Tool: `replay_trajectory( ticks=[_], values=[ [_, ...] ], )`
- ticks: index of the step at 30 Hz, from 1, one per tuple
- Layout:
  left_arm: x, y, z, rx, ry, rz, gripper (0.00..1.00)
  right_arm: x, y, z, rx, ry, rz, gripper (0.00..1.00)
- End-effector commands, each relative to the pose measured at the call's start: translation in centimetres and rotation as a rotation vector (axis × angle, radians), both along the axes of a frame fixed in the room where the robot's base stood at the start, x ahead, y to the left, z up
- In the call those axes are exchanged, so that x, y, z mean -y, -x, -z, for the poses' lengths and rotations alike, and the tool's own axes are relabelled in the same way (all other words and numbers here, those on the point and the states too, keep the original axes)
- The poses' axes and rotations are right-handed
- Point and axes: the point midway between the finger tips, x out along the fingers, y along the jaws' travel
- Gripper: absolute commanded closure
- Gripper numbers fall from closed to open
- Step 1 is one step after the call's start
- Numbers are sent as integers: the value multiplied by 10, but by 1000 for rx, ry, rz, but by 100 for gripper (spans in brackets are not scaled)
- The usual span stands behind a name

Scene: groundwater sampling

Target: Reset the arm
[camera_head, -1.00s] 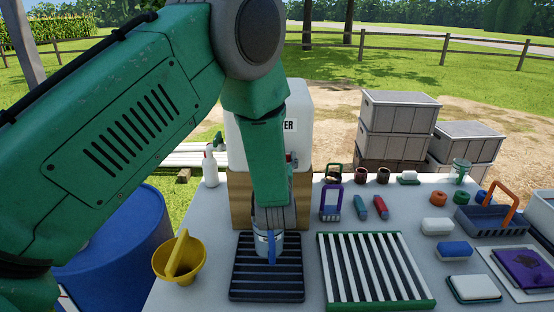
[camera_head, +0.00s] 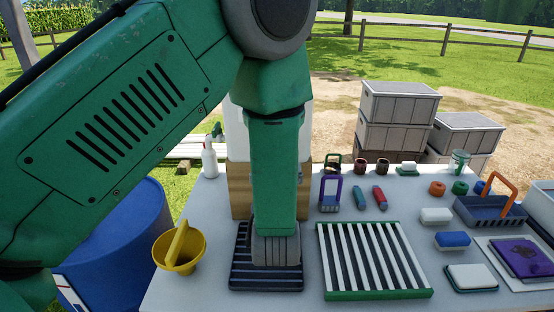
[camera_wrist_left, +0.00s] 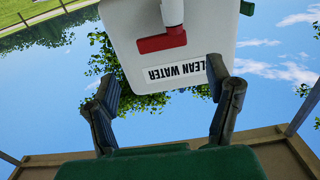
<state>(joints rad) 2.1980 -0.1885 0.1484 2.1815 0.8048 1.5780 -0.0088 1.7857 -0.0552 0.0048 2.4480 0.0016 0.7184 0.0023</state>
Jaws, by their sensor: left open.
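My left arm (camera_head: 275,170) comes in from the left, and its lower link hangs over the black slotted tray (camera_head: 238,278). The fingertips of my left gripper (camera_wrist_left: 163,90) are hidden in the head view. In the left wrist view its two fingers are spread, with nothing held between them. Beyond them the white clean-water tank (camera_wrist_left: 200,30) appears upside down, with its red and white spigot (camera_wrist_left: 165,38). In the head view my arm covers most of the tank and its wooden stand (camera_head: 240,190). My right gripper is not in view.
A yellow funnel-like cup (camera_head: 180,250) and a white spray bottle (camera_head: 209,158) stand left of the arm. A green-ended striped rack (camera_head: 375,295) lies to the right. Small items and a blue basket (camera_head: 490,215) fill the right side. Bare table shows at front left.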

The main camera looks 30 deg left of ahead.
Motion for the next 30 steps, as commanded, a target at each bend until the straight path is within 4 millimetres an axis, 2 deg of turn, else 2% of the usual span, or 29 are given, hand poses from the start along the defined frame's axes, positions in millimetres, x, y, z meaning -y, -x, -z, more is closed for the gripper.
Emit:
replay_trajectory(
  ticks=[6,20,23,26,29,30],
  values=[
    [8,12,0,1,-1,1,27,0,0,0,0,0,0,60],
    [8,12,0,1,-1,0,27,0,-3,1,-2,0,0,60],
    [7,13,6,-20,6,7,27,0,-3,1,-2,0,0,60],
    [5,20,36,-114,35,38,27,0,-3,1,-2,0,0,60],
    [4,39,92,-299,92,98,27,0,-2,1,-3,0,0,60],
    [4,52,118,-391,121,127,27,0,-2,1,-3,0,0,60]
  ],
)
